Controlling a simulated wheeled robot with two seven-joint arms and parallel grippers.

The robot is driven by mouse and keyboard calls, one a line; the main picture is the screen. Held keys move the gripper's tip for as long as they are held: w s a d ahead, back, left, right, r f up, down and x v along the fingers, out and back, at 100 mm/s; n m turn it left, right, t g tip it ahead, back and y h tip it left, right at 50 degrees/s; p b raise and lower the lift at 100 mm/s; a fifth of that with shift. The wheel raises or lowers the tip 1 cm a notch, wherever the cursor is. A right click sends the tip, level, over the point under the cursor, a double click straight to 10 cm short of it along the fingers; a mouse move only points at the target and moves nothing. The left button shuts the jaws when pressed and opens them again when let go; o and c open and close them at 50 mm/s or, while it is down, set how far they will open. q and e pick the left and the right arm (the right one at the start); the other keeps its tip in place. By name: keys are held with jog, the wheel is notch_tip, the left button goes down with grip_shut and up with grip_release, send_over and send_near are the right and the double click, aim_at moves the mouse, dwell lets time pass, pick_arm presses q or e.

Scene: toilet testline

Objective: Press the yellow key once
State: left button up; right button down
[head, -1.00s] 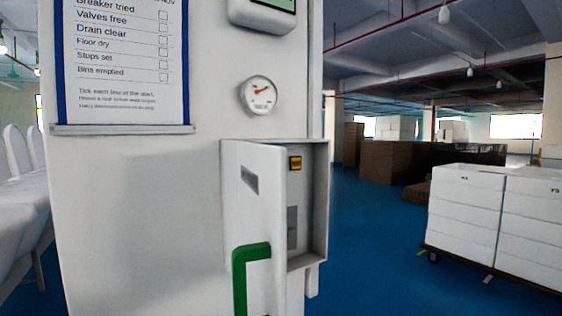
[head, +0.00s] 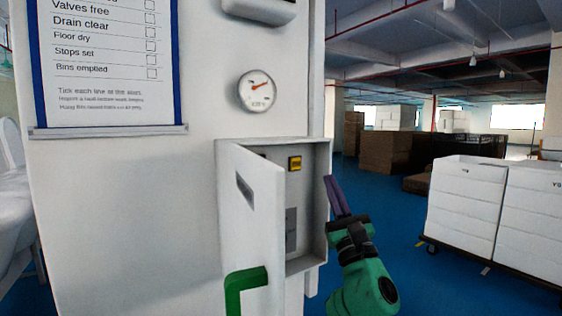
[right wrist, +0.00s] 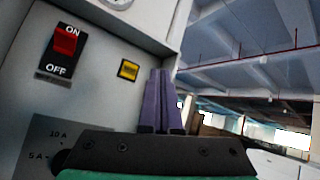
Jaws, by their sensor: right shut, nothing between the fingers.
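The yellow key (head: 295,163) is a small square button with a dark frame on the back wall of an open grey box on the white panel. It also shows in the right wrist view (right wrist: 129,70), just left of my purple fingertips. My right gripper (head: 331,180) is shut and empty, at the right edge of the box opening, right of and slightly below the key, apart from it. In the right wrist view the closed fingers (right wrist: 160,75) point up beside the key. My left gripper is not in view.
A red ON/OFF switch (right wrist: 65,40) and a dial plate (right wrist: 60,135) are inside the box. A gauge (head: 257,91) is above. White crates (head: 465,205) stand at right on blue floor.

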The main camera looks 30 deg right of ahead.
aim_at(296, 164)
jog(key=shift+s+a+r+n+t, duration=0.15)
jog(key=shift+s+a+r+n, duration=0.1)
jog(key=shift+r, duration=0.25)
jog(key=shift+s+a+r+n+t, duration=0.15)
jog(key=shift+s+r, duration=0.05)
jog(key=shift+r, duration=0.25)
jog(key=shift+w, duration=0.1)
jog(key=w+b, duration=0.3)
jog(key=w, duration=0.5)
jog(key=shift+w, duration=0.35)
dwell(1.0)
jog(key=shift+w+b, duration=0.45)
jog(key=shift+b, duration=0.05)
